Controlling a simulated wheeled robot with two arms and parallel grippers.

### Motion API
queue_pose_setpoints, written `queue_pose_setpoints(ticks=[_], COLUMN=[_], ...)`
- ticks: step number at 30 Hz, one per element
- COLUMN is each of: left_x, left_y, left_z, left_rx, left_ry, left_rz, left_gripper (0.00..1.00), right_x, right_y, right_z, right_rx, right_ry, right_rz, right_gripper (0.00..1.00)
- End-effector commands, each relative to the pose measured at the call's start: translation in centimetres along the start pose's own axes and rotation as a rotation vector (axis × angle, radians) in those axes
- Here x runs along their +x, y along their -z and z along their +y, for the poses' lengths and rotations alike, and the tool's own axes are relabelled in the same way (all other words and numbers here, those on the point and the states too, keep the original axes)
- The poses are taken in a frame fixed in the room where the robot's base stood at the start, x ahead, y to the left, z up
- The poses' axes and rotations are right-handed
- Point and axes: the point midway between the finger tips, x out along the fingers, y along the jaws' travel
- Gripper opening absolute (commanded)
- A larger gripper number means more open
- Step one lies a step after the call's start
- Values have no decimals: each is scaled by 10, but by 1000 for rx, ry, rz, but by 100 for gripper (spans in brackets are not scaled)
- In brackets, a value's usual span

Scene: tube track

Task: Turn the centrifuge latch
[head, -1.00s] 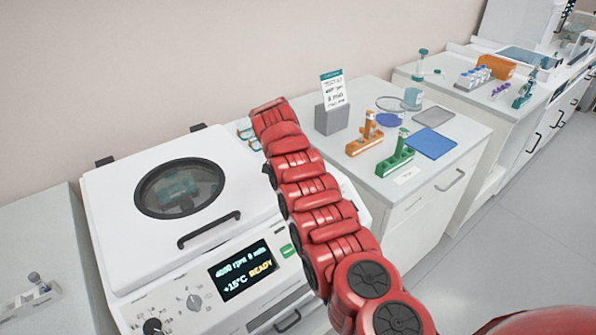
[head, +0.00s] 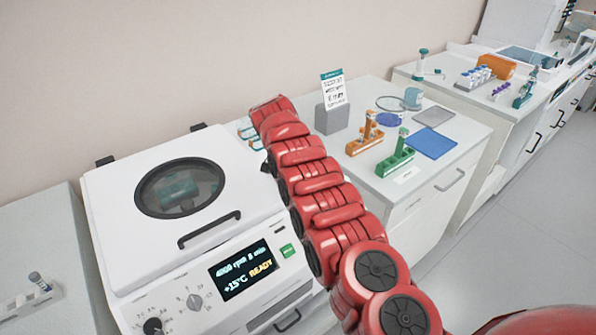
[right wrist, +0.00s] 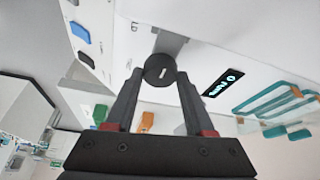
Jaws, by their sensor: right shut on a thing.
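The white centrifuge (head: 130,245) stands at the left in the head view. Its lid is down, with a round window (head: 180,188) and a dark handle (head: 209,229). Its display (head: 244,270) reads 4000 rpm, 8 min, +15°C and READY. In the right wrist view, the latch is a round black knob (right wrist: 160,70) with a short white mark, on a pale housing. My right gripper (right wrist: 158,76) has its fingers on either side of this knob and is shut on it. In the head view my red right arm hides the gripper and the latch. My left gripper is not in view.
To the right, a bench holds a sign stand (head: 332,118), an orange rack (head: 365,140), a green rack (head: 395,162) and a blue mat (head: 431,143). Teal loops (right wrist: 275,100) show near the gripper in the wrist view. Open floor lies at the lower right.

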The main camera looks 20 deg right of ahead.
Motion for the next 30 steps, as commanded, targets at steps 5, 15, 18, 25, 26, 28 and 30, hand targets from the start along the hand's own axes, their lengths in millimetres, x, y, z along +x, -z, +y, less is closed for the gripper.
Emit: queue_pose_setpoints(ticks=[5, 15, 18, 25, 26, 28, 30], left_x=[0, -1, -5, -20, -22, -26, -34], left_y=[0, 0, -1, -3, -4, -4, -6], left_z=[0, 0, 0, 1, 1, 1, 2], left_rx=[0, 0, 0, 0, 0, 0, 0], left_ry=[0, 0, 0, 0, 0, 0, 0], left_rz=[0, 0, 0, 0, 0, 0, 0], left_gripper=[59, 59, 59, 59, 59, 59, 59], right_x=[1, 0, -2, -19, -22, -27, -37], right_y=[-2, -1, -1, -1, -1, -1, -3], right_z=[1, 0, 0, -1, -1, 0, -2], right_rx=[0, 0, 0, 0, 0, 0, -1], right_ry=[-4, -2, -1, 1, 2, 1, 3], right_rz=[-3, -1, -1, 0, 1, 0, 1], right_gripper=[81, 84, 84, 84, 84, 84, 84])
